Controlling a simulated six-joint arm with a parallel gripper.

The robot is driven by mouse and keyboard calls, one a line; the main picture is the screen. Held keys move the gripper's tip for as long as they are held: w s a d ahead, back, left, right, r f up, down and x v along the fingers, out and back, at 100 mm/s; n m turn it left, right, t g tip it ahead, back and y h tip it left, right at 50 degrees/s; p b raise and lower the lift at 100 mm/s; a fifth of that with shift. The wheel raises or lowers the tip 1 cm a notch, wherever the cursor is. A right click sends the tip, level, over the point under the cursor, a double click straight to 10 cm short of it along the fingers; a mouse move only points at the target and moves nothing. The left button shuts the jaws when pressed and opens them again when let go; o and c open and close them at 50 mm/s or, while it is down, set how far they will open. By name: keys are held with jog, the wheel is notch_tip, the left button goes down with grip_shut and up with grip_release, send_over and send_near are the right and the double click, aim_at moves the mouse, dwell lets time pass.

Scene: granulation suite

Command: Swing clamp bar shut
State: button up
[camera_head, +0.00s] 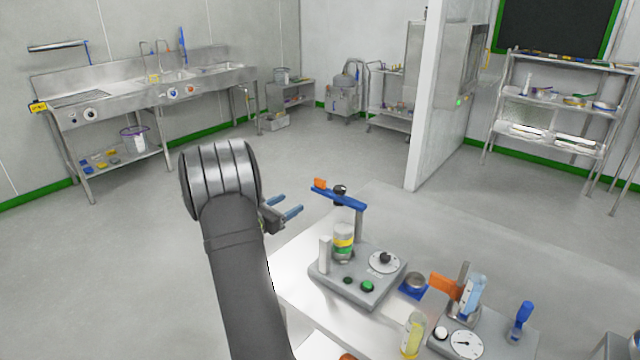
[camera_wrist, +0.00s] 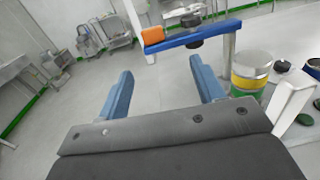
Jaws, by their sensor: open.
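The blue clamp bar (camera_head: 341,196) with an orange end tab (camera_head: 320,184) and a dark knob (camera_head: 340,190) sits on a grey post of the bench device (camera_head: 357,278). It is swung out to the left, not over the jar. The jar (camera_head: 343,241) with yellow and green bands stands on the device beside a white upright (camera_head: 324,254). My gripper (camera_head: 294,204) is open and empty, left of the bar. In the wrist view the bar (camera_wrist: 190,38) and its orange tab (camera_wrist: 153,36) lie ahead of and above my blue fingertips (camera_wrist: 160,79), apart from them.
A second device (camera_head: 466,338) with an orange lever stands to the right on the bench, near a yellow vial (camera_head: 413,335) and a small dish (camera_head: 414,283). A blue-handled item (camera_head: 520,321) is at far right. The floor left of the bench is clear.

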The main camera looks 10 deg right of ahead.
aim_at(318, 183)
jog(key=shift+n+t, duration=0.4)
jog(key=x, duration=1.1)
jog(key=f+x, duration=0.1)
jog(key=x, duration=0.4)
jog(key=shift+w+a+r, duration=0.1)
jog(key=shift+w+a, duration=0.05)
jog(key=shift+w, duration=0.5)
jog(key=shift+c, duration=0.4)
grip_shut()
jog(key=shift+s+a+n+t+y, duration=0.65)
jog(key=shift+s+n+t+y, duration=0.15)
jog(key=shift+s+y, duration=0.25)
jog(key=shift+s+a+n+t+y, duration=0.7)
jog(key=shift+s+n+y, duration=0.1)
jog(key=shift+y, duration=0.35)
jog(key=shift+s+a+n+t+y, duration=0.25)
jog(key=shift+s+n+y, duration=0.25)
jog(key=shift+y, duration=0.2)
jog(key=shift+s+a+n+t+y, duration=0.25)
jog(key=shift+s+n+y, duration=0.2)
jog(key=shift+s+y, duration=0.25)
jog(key=shift+s+a+n+t+y, duration=0.2)
jog(key=shift+s+n+t+y, duration=0.1)
jog(key=shift+s+n+y, duration=0.3)
jog(key=shift+w, duration=0.1)
